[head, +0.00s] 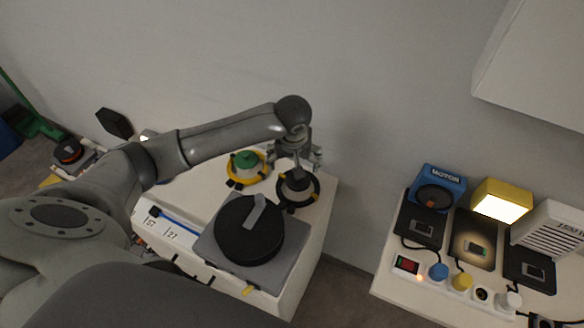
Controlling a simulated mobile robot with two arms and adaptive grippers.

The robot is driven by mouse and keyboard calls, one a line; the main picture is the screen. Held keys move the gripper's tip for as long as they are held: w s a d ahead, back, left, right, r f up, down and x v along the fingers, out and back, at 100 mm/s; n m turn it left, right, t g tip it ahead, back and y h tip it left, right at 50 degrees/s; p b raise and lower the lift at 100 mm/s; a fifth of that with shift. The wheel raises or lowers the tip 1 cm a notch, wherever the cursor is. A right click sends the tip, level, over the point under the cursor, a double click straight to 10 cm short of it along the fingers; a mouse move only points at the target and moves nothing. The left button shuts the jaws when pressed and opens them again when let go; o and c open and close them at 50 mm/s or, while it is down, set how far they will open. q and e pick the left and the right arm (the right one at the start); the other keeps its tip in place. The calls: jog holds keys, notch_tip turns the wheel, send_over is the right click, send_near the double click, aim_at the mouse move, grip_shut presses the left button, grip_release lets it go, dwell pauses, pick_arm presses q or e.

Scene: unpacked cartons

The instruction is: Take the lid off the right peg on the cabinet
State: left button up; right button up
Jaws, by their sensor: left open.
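The cabinet (320,205) is white and stands in the middle of the head view. On its top at the back are two round stations side by side. The right one is a dark round piece with an upright knob (297,185) inside a black ring with small tan marks; it appears to be the lid on the right peg. The left one is a green-topped piece (245,160) on a yellow and black ring. My left gripper (298,165) points down, open, right above the dark piece, partly hiding its top. Contact cannot be told. My right gripper is not in view.
A black disc with a grey handle (245,232) sits on a grey square plate at the cabinet's front. A blue bar (178,220) lies to its left. Across a gap on the right, a white table (395,292) holds a blue motor box (437,188) and a lit yellow lamp (500,203).

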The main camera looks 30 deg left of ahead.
aim_at(296, 184)
pick_arm(q)
jog(key=f, duration=0.2)
jog(key=d+f, duration=0.1)
jog(key=f, duration=0.1)
jog(key=shift+w, duration=0.1)
jog(key=shift+w+a+f, duration=0.15)
jog(key=shift+a+f, duration=0.05)
jog(key=shift+w+a+f, duration=0.1)
jog(key=shift+w+f, duration=0.1)
jog(key=shift+f, duration=0.1)
jog(key=p+x, duration=0.1)
jog(key=x, duration=0.2)
jog(key=shift+w+d+f, duration=0.2)
jog(key=shift+w+f, duration=0.05)
jog(key=shift+f, duration=0.1)
jog(key=shift+w+a+f, duration=0.1)
jog(key=shift+f, duration=0.25)
jog(key=c, duration=0.9)
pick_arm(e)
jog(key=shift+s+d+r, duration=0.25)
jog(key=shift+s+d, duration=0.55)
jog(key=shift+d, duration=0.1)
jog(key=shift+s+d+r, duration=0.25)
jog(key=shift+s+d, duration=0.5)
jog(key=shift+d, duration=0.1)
